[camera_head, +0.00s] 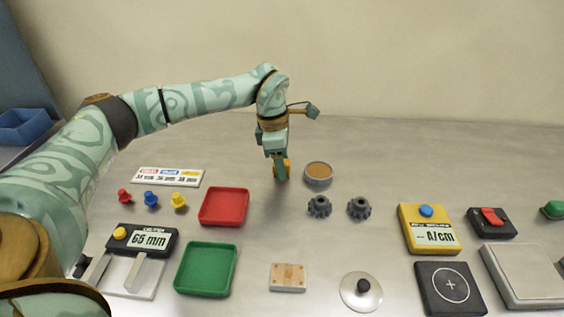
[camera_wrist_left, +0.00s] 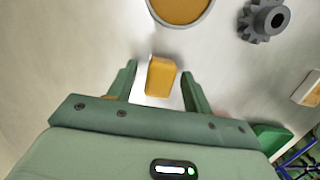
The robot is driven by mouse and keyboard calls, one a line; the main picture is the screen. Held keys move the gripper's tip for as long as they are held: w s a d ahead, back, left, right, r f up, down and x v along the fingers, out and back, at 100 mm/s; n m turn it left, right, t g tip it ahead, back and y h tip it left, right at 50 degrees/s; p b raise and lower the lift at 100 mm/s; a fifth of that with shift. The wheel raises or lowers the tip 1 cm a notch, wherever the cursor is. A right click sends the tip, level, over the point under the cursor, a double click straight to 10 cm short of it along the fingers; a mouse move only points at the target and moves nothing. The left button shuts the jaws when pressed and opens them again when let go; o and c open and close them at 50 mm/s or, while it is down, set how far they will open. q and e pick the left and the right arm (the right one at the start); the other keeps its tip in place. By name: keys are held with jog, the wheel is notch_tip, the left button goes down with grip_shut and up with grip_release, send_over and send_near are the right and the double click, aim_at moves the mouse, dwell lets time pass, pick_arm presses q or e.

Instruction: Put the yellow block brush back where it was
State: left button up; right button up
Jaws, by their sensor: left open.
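The yellow block brush (camera_wrist_left: 160,77) stands between the fingers of my left gripper (camera_wrist_left: 158,72) in the left wrist view. The fingers are open, with a gap showing on each side of the block. In the head view my left gripper (camera_head: 281,177) points down at the table behind the red tray, and a small orange-yellow part of the brush (camera_head: 288,165) shows beside the fingers. The rest of the brush is hidden there. I cannot tell whether its underside rests on the table. My right gripper is not in view.
A round tub with brown contents (camera_head: 318,174) stands just right of the gripper. Two dark gears (camera_head: 319,206) lie in front of it. A red tray (camera_head: 223,207) and a green tray (camera_head: 206,268) lie to the left front. The table behind the tub is clear.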

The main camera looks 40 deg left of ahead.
pick_arm(q)
notch_tip(320, 180, up, 12)
jog(key=s+a+p, duration=0.1)
jog(key=p, duration=0.2)
jog(key=shift+a+f+p, duration=0.2)
jog(key=shift+a+p, duration=0.1)
jog(key=shift+p, duration=0.1)
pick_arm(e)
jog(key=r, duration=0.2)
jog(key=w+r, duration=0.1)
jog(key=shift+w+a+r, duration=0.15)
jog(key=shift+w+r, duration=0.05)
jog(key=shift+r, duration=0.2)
